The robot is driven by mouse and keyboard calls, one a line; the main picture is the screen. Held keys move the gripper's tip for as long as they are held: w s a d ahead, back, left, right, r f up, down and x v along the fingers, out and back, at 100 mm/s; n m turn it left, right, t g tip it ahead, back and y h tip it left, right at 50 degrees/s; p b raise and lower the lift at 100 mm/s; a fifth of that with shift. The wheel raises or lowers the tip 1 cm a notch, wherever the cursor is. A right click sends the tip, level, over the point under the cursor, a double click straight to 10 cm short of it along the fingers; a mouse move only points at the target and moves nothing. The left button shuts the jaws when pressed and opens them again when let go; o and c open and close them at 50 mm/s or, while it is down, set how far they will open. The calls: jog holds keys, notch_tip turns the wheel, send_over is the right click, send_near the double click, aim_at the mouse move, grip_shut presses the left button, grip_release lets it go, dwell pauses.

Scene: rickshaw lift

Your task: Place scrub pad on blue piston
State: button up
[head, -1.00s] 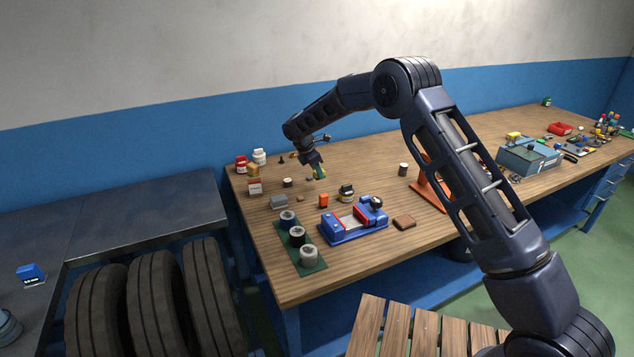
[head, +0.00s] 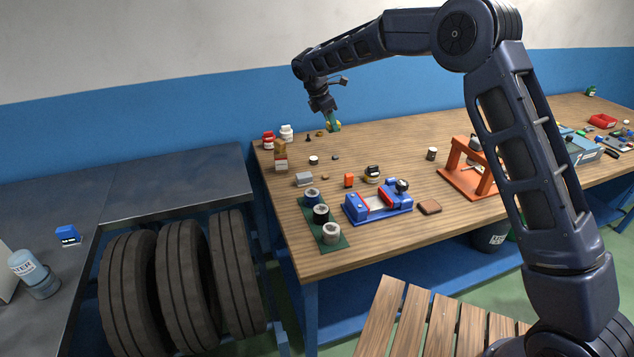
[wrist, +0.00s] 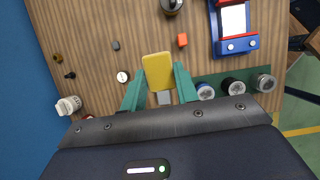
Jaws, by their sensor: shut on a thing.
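The scrub pad (wrist: 158,70) is a yellow block with its broad face toward the wrist camera. My gripper (head: 333,125) is shut on it, with teal fingers on either side, and holds it raised above the back left of the workbench. Three pistons stand in a row on a green mat at the bench's left front. The blue piston (head: 312,195) is the farthest back; it also shows in the wrist view (wrist: 205,91), just right of my right finger. Its top looks bare. The pad is apart from it.
Beside the blue piston stand a black piston (head: 321,213) and a pale piston (head: 331,232) on the green mat (head: 334,246). A blue vise-like fixture (head: 379,205) is to their right. A grey block (head: 304,179) and a brown box (head: 281,156) stand behind.

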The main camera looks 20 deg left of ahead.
notch_tip(320, 180, up, 3)
send_over(314, 191)
jog(key=s+a, duration=0.1)
jog(key=f, duration=1.9)
jog(key=shift+s+f, duration=0.25)
jog(key=shift+f, duration=0.05)
jog(key=shift+f, duration=0.15)
jog(key=o, duration=1)
jog(key=shift+c, duration=0.2)
jog(key=v, duration=1.2)
